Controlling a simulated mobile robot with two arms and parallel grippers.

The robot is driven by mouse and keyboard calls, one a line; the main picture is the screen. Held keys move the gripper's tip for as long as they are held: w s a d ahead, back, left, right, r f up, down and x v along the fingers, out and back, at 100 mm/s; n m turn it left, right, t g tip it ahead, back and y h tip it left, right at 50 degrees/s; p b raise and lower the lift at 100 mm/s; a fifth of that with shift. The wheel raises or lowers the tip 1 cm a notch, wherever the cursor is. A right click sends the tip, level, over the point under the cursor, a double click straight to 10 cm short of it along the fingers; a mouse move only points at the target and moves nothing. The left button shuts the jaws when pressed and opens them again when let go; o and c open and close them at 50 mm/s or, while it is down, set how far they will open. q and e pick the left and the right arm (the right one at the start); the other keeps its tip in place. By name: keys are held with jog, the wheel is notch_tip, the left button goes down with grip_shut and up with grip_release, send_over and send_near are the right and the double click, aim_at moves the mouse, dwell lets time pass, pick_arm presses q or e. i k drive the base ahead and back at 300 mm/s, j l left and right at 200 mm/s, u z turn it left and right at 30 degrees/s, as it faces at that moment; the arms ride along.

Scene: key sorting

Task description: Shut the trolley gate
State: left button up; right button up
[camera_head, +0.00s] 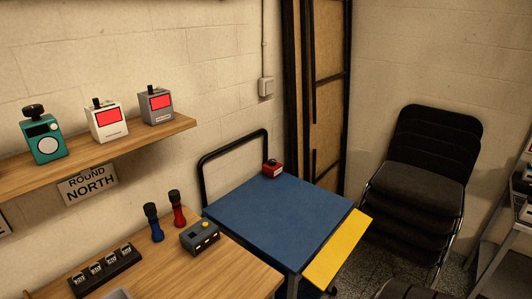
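The trolley has a blue top (275,215) and a black tube handle (203,178) at its wall side. A yellow panel (338,248), which looks like the trolley gate, runs along the right edge of the top. It lies out beyond that edge and does not stand up above the top; its exact tilt is hard to tell. A small red box (272,169) sits at the back corner of the trolley top. The rest of the top is bare. Neither of my grippers shows.
A wooden table (235,272) beside the trolley holds a grey box (200,237), a blue-handled item (154,222) and a red-handled item (178,209). A wall shelf (100,147) holds three devices. Stacked chairs (425,180) stand right of the trolley, with some floor between.

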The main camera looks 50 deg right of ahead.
aim_at(321, 270)
jog(key=z, duration=1.6)
